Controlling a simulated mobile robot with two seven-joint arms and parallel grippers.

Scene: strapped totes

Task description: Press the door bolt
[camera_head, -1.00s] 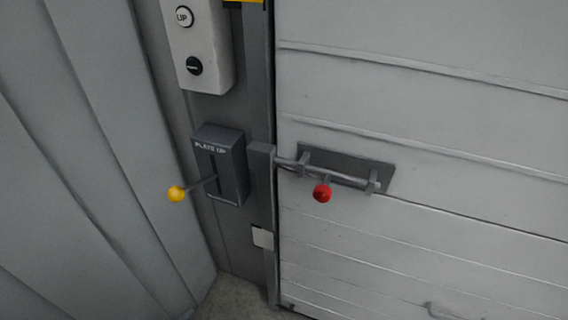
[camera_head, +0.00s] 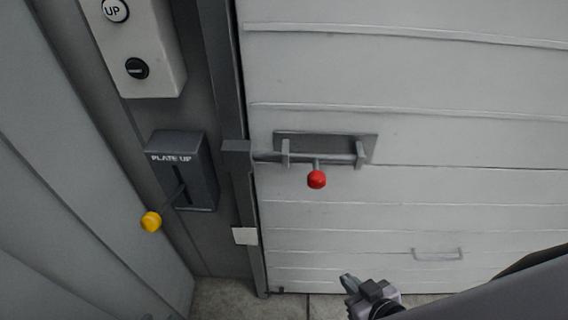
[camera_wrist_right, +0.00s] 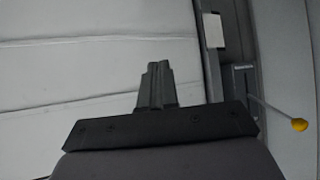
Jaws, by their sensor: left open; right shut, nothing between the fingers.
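The door bolt (camera_head: 330,157) is a grey rod on a dark plate on the white slatted door (camera_head: 420,60). Its red knob (camera_head: 317,180) hangs just below the rod. The rod's left end reaches the catch (camera_head: 237,158) on the door frame. My right gripper (camera_head: 347,281) is at the bottom right in the head view, below the knob and apart from it. In the right wrist view my right gripper (camera_wrist_right: 158,72) is shut and empty, with the door behind it; the bolt is not visible there. My left gripper is not in view.
Left of the door, a dark box marked PLATE UP (camera_head: 183,170) has a lever with a yellow knob (camera_head: 151,221). Above it is a push-button panel (camera_head: 135,45). A low handle (camera_head: 437,254) sits on the door. Grey wall panels stand at far left.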

